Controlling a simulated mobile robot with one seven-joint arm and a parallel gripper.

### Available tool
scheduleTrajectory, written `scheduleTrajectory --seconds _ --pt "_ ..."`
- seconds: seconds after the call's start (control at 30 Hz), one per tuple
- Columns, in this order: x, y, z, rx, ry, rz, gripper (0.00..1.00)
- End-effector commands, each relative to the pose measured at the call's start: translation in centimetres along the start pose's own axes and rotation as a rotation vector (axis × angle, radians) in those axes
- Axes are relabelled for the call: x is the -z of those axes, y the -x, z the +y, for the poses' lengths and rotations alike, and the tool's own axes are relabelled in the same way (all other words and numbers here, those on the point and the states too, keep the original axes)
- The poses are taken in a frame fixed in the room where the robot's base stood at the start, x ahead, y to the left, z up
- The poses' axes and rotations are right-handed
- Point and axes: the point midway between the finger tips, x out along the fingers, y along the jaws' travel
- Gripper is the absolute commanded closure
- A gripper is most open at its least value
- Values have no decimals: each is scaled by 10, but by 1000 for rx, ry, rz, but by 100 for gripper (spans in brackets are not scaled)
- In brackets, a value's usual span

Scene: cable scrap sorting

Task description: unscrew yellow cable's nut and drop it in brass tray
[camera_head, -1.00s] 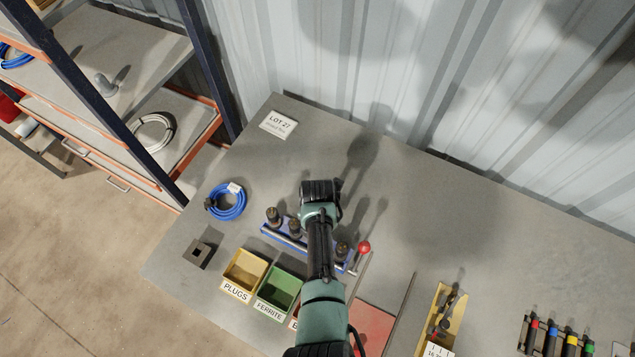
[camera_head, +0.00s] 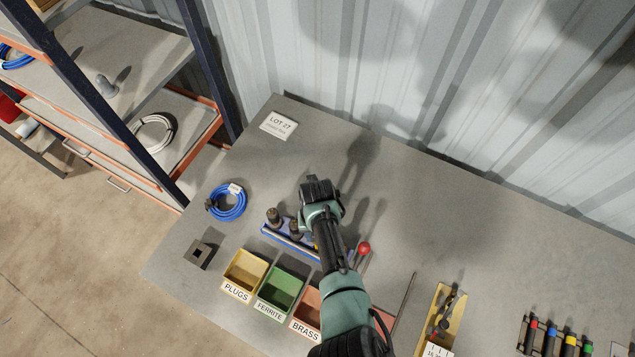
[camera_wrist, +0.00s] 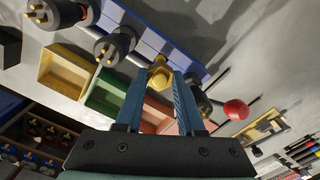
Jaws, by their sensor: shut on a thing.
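My gripper (camera_wrist: 160,78) has its two blue fingers shut on a yellow, brass-looking nut (camera_wrist: 159,74) in the wrist view. A grey cylindrical part lies right beside the nut; I cannot tell whether the two are still threaded together. In the head view my gripper hangs over the right part of the blue rack (camera_head: 284,243), and my wrist hides the nut. The brass tray (camera_head: 308,308) is salmon-coloured and labelled BRASS, partly covered by my arm. It also shows behind the fingers in the wrist view (camera_wrist: 158,114). The yellow cable itself is not clearly visible.
Dark plugs (camera_head: 274,216) stand in the rack to the left. A red-ball lever (camera_head: 364,248) stands close at the right. The yellow plugs tray (camera_head: 243,272) and green ferrite tray (camera_head: 281,288) adjoin the brass tray. A blue cable coil (camera_head: 230,203) lies left.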

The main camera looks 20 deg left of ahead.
Motion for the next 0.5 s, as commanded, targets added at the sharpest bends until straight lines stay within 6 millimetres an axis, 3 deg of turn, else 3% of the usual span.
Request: scheduleTrajectory --seconds 0.13,0.17,0.3,0.33,0.5 --pt "0 0 -1 2 -1 -1 100" --pt "0 0 -1 2 -1 0 57" --pt "0 0 -1 2 -2 1 32" --pt "0 0 -1 2 -2 2 28" --pt "1 -1 -1 2 -2 3 28"
